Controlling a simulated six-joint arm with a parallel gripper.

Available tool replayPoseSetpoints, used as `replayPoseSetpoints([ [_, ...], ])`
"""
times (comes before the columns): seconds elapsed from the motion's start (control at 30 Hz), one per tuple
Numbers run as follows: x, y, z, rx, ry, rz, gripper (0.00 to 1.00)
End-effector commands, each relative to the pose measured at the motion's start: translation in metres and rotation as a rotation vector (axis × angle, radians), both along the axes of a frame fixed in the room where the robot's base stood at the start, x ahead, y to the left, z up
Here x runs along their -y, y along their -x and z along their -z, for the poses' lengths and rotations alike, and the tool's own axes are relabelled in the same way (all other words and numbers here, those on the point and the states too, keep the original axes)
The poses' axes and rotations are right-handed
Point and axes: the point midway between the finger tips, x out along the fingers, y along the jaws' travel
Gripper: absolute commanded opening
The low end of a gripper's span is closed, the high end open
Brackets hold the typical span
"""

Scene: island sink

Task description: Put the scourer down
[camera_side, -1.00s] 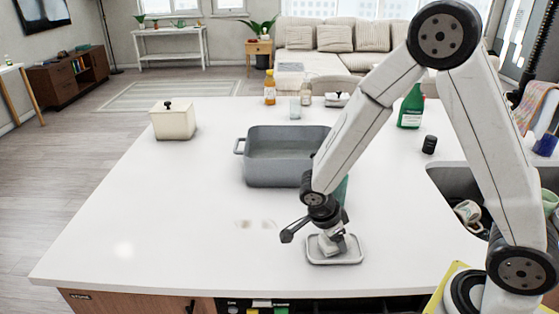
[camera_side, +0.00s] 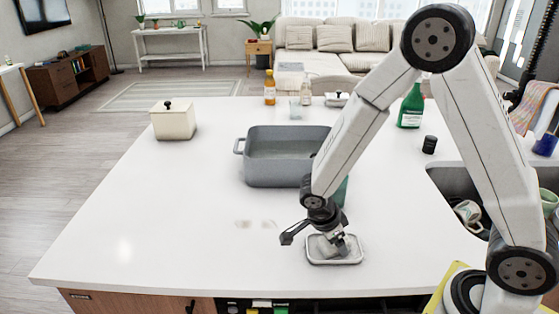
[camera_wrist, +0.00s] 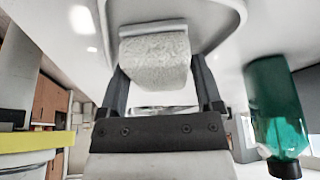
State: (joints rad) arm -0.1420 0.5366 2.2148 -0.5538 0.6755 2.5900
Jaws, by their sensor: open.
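The pale grey scourer (camera_side: 325,248) sits in a small white-rimmed dish (camera_side: 336,263) on the white counter. My gripper (camera_side: 335,240) points down over the dish, its tips at the scourer, and hides part of it. In the wrist view the scourer (camera_wrist: 155,58) lies between the two dark fingers of my open gripper (camera_wrist: 159,66), with the pale dish (camera_wrist: 236,32) around it. Whether the fingers still touch its sides is not clear.
A grey basin (camera_side: 285,172) stands behind the dish, and a green bottle (camera_wrist: 273,100) shows at right in the wrist view. The sink with a mug (camera_side: 467,213) is at right. A cream canister (camera_side: 173,121) stands at back left. The left counter is clear.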

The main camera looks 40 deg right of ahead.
Motion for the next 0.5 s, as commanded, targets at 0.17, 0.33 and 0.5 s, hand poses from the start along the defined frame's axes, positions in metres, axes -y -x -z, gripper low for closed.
replayPoseSetpoints([
  [0.17, -0.001, -0.001, -0.006, 0.002, 0.0, 0.0, 0.84],
  [0.33, -0.007, -0.004, -0.021, 0.004, 0.001, -0.001, 0.84],
  [0.5, -0.015, -0.008, -0.042, 0.006, 0.0, -0.001, 0.84],
])
